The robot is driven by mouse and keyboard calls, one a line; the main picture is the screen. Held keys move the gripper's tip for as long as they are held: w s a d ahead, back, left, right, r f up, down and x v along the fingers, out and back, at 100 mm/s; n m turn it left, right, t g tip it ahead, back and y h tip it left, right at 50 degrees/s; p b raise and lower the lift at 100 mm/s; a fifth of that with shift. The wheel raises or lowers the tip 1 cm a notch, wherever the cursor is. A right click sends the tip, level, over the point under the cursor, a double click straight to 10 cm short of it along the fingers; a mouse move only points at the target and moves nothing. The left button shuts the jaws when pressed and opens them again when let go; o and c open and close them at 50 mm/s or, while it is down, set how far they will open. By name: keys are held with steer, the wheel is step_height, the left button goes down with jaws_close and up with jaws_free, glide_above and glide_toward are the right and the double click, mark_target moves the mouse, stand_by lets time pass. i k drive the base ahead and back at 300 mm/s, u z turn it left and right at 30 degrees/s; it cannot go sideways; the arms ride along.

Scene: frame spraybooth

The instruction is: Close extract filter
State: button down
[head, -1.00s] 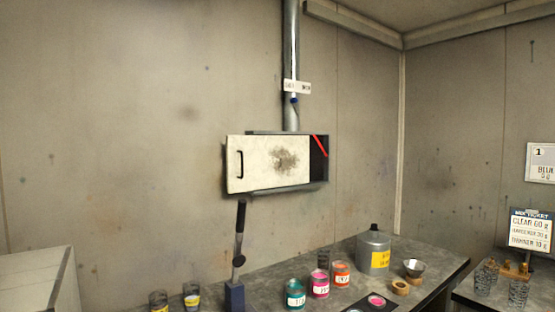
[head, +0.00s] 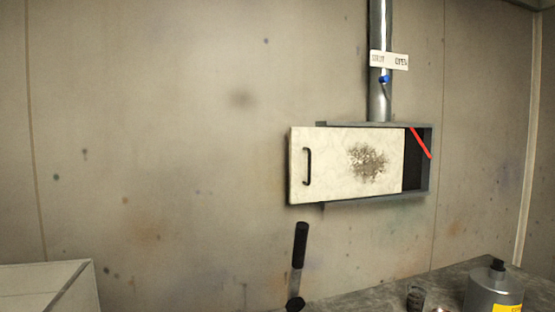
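The extract filter (head: 335,185) is a pale sliding panel with a dark sooty patch and a black upright handle (head: 307,166) at its left end. It sits in a dark grey wall housing (head: 424,185) under a metal duct. The panel sticks out past the left of the housing, and a dark gap with a red diagonal strip (head: 421,143) shows at the right end. My gripper is not in view.
A bench (head: 380,298) runs below, with a grey can (head: 494,288) and a small dark cup (head: 416,298). A black-handled lever (head: 300,245) stands up below the panel. A pale box (head: 45,285) is at lower left. A blue knob (head: 384,79) and label (head: 389,60) are on the duct.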

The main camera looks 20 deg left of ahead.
mark_target(326, 164)
steer(key=u, duration=0.6)
steer(key=i, duration=0.85)
steer(key=u, duration=0.65)
